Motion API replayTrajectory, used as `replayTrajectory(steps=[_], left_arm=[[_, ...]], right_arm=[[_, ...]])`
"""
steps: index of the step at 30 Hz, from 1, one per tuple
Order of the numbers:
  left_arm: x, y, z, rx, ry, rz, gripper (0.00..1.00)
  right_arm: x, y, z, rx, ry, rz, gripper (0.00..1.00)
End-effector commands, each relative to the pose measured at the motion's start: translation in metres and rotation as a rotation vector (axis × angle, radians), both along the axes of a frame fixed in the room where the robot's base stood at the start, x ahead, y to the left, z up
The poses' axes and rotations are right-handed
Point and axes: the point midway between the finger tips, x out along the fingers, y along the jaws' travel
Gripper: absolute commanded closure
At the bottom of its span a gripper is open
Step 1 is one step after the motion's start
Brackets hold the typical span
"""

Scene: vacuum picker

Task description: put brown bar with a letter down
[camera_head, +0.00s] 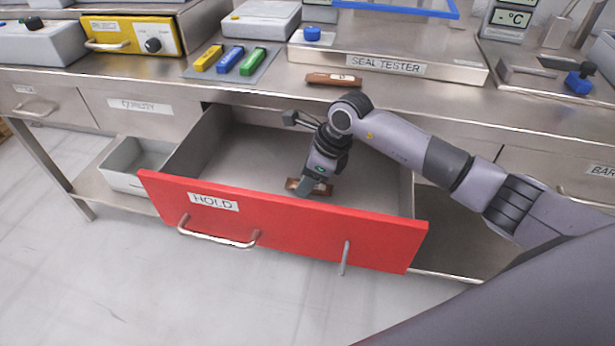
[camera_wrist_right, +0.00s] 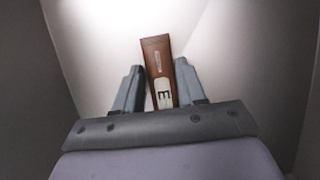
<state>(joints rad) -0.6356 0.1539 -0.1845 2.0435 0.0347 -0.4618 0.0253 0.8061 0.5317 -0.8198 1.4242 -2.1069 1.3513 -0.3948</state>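A brown bar (camera_head: 322,189) lies low inside the open red-fronted HOLD drawer (camera_head: 213,150), partly hidden by my right gripper (camera_head: 306,187). In the right wrist view the brown bar (camera_wrist_right: 157,62) has a white label with a black letter at its near end. My right gripper's fingers (camera_wrist_right: 160,75) stand on either side of the bar, with pale gaps visible between fingers and bar, so the gripper looks open around it. A second brown bar (camera_head: 333,79) with a white label lies on the counter behind the drawer. My left gripper is not in view.
The drawer's walls and red front (camera_head: 290,225) surround my right gripper. The SEAL TESTER (camera_head: 385,65), yellow, blue and green blocks (camera_head: 230,59) and a yellow-fronted REJECT box (camera_head: 130,35) stand on the counter. A grey bin (camera_head: 125,181) sits left of the drawer.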

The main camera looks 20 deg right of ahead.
Motion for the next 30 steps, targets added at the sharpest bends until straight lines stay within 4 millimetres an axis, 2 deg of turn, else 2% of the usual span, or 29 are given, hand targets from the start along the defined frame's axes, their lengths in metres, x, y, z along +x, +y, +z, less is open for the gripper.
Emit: replayTrajectory(steps=[10, 14, 24, 30], left_arm=[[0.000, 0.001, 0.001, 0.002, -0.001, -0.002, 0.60], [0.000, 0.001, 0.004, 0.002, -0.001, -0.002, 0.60], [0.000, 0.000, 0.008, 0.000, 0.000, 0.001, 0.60], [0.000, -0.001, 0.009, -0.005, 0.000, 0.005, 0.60]], right_arm=[[0.000, 0.000, 0.001, 0.000, 0.001, 0.000, 0.42], [-0.001, -0.002, 0.009, -0.001, -0.001, 0.001, 0.42], [-0.016, -0.025, 0.074, -0.002, -0.004, 0.000, 0.42], [-0.023, -0.035, 0.103, -0.001, -0.002, -0.001, 0.42]])
